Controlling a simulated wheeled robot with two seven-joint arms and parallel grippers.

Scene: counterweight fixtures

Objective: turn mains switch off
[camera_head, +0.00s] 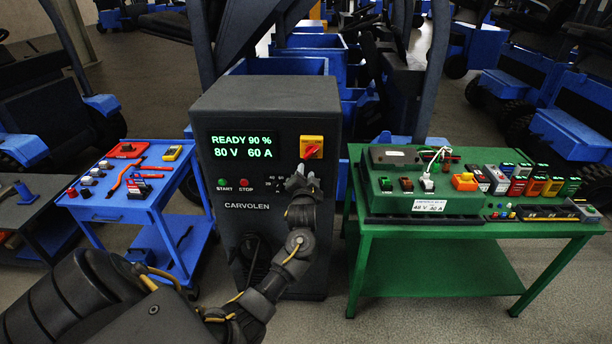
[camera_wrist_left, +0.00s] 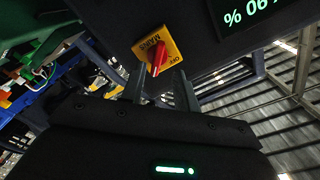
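The mains switch (camera_head: 311,147) is a red knob on a yellow plate, at the upper right of the dark charger's front. In the left wrist view the switch (camera_wrist_left: 158,49) shows the words MAINS and OFF, upside down, and its red handle lies at a slant. My left gripper (camera_head: 301,174) is just below and in front of the switch in the head view. In the wrist view the two fingers (camera_wrist_left: 162,78) are apart with a gap between them, and the red handle shows just beyond their tips. Whether a finger touches the knob I cannot tell. My right gripper is not in view.
The charger cabinet (camera_head: 268,98) has a lit green display (camera_head: 243,146) reading READY 90 %, 80 V, 60 A. START and STOP buttons sit below it. A blue cart (camera_head: 130,205) stands left and a green table (camera_head: 440,230) right, both carrying parts. Blue vehicles fill the back.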

